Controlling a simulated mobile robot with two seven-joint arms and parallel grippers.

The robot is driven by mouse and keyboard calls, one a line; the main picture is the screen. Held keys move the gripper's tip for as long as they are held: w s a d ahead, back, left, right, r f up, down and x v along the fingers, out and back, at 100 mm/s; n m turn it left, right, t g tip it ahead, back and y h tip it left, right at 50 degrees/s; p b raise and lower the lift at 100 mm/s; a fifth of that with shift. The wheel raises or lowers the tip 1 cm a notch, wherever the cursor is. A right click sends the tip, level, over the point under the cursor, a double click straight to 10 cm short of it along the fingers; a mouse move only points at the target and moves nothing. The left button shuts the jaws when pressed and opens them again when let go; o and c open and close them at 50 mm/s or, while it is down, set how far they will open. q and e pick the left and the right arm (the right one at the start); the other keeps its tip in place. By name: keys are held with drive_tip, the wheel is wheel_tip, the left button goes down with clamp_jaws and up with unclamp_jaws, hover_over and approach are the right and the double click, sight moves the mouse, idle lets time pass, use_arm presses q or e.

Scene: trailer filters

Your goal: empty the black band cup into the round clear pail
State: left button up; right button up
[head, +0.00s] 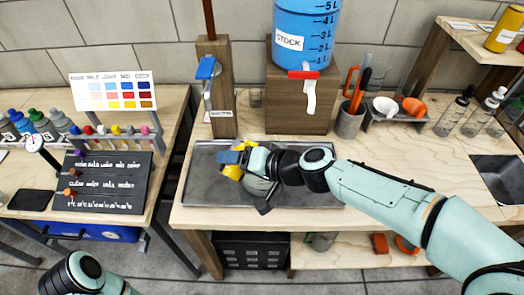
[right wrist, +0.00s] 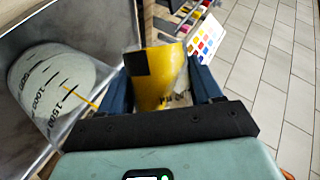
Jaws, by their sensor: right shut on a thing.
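The cup (right wrist: 155,80), yellow with a black patch, is between the fingers of my right gripper (right wrist: 160,92). It also shows as a yellow shape in the head view (head: 233,171), above the left part of the tray. The cup looks tilted; how much it holds I cannot tell. The round clear pail (right wrist: 55,88) with black volume marks stands beside it in the right wrist view, and a thin yellow streak shows against it. In the head view my right gripper (head: 232,158) partly hides the pail (head: 258,186). My left gripper is out of view.
The pail stands in a shallow metal tray (head: 196,187). A blue stock tank (head: 303,35) on a wooden block and a wooden post (head: 217,110) stand behind. A grey holder with tools (head: 349,120) is to the right. The tray's right part looks clear.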

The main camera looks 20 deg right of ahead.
drive_tip(key=shift+f+m+y, duration=0.15)
drive_tip(key=shift+m+y, duration=0.15)
drive_tip(key=shift+m, duration=0.1)
idle(0.9)
drive_tip(key=shift+r+m+g+y+p, duration=0.4)
drive_tip(key=shift+r+m+p, duration=0.1)
drive_tip(key=shift+p, duration=0.85)
idle(0.8)
drive_tip(key=shift+w+d+r+m+y+p, duration=0.45)
drive_tip(key=shift+w+d+r+m, duration=0.1)
drive_tip(key=shift+d, duration=0.15)
idle(1.4)
drive_tip(key=shift+w+d+f+m+g+y+b, duration=0.2)
drive_tip(key=shift+d+f+m+g+y+b, duration=0.1)
drive_tip(key=shift+f+m+y+b, duration=0.25)
idle(1.9)
